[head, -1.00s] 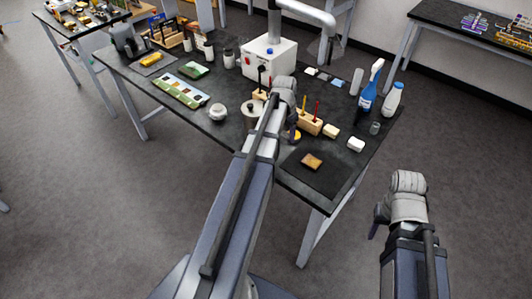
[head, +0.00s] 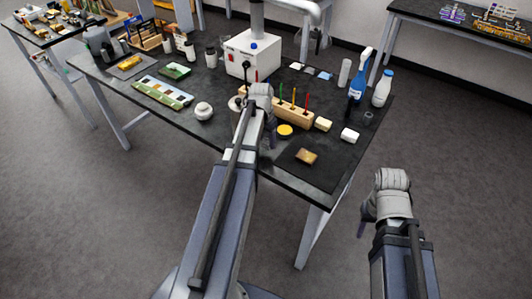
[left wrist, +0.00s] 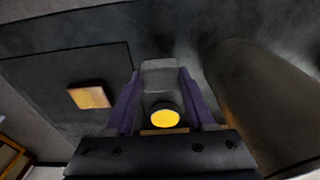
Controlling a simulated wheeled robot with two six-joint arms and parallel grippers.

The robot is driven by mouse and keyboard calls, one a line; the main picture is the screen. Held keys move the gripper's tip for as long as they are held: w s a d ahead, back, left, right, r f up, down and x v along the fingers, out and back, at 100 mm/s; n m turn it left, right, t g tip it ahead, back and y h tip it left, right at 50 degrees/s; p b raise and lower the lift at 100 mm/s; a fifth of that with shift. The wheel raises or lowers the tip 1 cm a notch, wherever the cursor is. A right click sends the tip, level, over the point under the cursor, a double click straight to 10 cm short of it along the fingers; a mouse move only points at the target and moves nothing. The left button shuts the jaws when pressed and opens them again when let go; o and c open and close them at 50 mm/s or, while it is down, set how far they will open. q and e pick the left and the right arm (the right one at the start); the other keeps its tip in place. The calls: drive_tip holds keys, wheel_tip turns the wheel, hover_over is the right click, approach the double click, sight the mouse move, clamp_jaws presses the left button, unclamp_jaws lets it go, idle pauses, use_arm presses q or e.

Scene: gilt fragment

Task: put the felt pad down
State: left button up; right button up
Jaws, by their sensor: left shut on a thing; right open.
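My left gripper (head: 266,136) is over the front part of the dark table (head: 228,150), left of a yellow disc (head: 285,130). In the left wrist view its purple fingers (left wrist: 160,100) are shut on a small grey piece, which I take to be the felt pad (left wrist: 158,75). The pad is hidden behind the gripper in the head view. A yellow round face (left wrist: 165,118) shows between the fingers. A gilt brown fragment (head: 306,156) lies on a black mat (head: 325,171); it also shows in the left wrist view (left wrist: 88,96). My right gripper (head: 368,219) is open, off the table.
A wooden block (head: 292,110) with coloured sticks stands behind the disc. Two pale blocks (head: 323,124) (head: 349,134) lie right of it. A white box (head: 253,58), a blue bottle (head: 358,85) and a white bottle (head: 382,88) stand further back.

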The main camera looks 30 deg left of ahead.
sight(266, 142)
use_arm(q)
wheel_tip(266, 142, down, 4)
drive_tip(key=b, duration=0.3)
drive_tip(key=shift+r, duration=0.2)
drive_tip(key=shift+b, duration=0.35)
drive_tip(key=shift+f, duration=0.2)
drive_tip(key=o, duration=1.2)
drive_tip(key=shift+r, duration=0.2)
drive_tip(key=r+p, duration=0.4)
drive_tip(key=s+r+p, duration=0.1)
drive_tip(key=r+p, duration=0.7)
drive_tip(key=shift+s, duration=0.25)
